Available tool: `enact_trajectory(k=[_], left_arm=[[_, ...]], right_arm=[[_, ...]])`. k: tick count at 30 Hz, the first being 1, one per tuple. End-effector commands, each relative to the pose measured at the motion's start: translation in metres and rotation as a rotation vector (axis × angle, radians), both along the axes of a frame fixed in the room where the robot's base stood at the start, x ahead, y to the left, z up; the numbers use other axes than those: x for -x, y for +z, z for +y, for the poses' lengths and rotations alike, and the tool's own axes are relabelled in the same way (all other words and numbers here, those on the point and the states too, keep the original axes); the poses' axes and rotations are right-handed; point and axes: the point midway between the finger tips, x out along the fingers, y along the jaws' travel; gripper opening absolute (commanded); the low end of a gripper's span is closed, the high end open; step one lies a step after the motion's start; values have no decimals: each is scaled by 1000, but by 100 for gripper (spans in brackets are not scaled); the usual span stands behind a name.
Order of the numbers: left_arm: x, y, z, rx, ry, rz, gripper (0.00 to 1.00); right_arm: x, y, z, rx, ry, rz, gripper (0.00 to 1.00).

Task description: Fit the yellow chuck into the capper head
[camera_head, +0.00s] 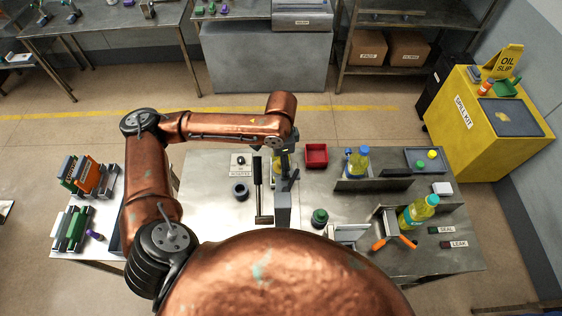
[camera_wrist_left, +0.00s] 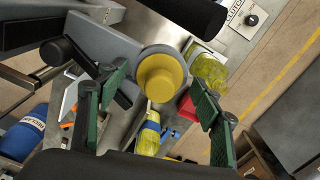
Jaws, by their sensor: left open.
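The yellow chuck (camera_wrist_left: 160,77) shows in the left wrist view as a round yellow piece with a pale ring around it. It lies against the rounded end of a grey arm, which looks like the capper head (camera_wrist_left: 110,48); I cannot tell how deeply it sits. My left gripper (camera_wrist_left: 155,98) is open, with its green-padded fingers on either side of the chuck and apart from it. In the head view my left gripper (camera_head: 284,152) is over the bench beside the grey capper post (camera_head: 283,205), mostly hidden by my arm. My right gripper is not in view.
A red bin (camera_head: 316,155) and a blue-capped bottle (camera_head: 360,162) stand behind and right of the capper. A yellow-green bottle (camera_head: 417,211), an orange-handled tool (camera_head: 394,240) and a green-topped jar (camera_head: 319,217) are nearer. A black-handled lever (camera_head: 258,190) is left of the post.

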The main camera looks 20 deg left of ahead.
Motion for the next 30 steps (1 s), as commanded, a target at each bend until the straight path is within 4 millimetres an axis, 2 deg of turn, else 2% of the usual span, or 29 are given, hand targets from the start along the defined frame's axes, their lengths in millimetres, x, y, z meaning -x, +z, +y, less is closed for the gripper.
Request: enact_trajectory(k=[7, 11, 14, 24, 30], left_arm=[[0, 0, 0, -1, 0, 1, 62], [0, 7, 0, 0, 0, -1, 62], [-1, 20, 0, 1, -1, -3, 62], [-1, 90, 0, 0, 0, -4, 62], [-1, 114, 0, 0, 0, -1, 62]], right_arm=[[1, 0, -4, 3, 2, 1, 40], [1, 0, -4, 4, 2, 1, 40], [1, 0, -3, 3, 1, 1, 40], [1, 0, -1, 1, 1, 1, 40], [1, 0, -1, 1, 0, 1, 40]])
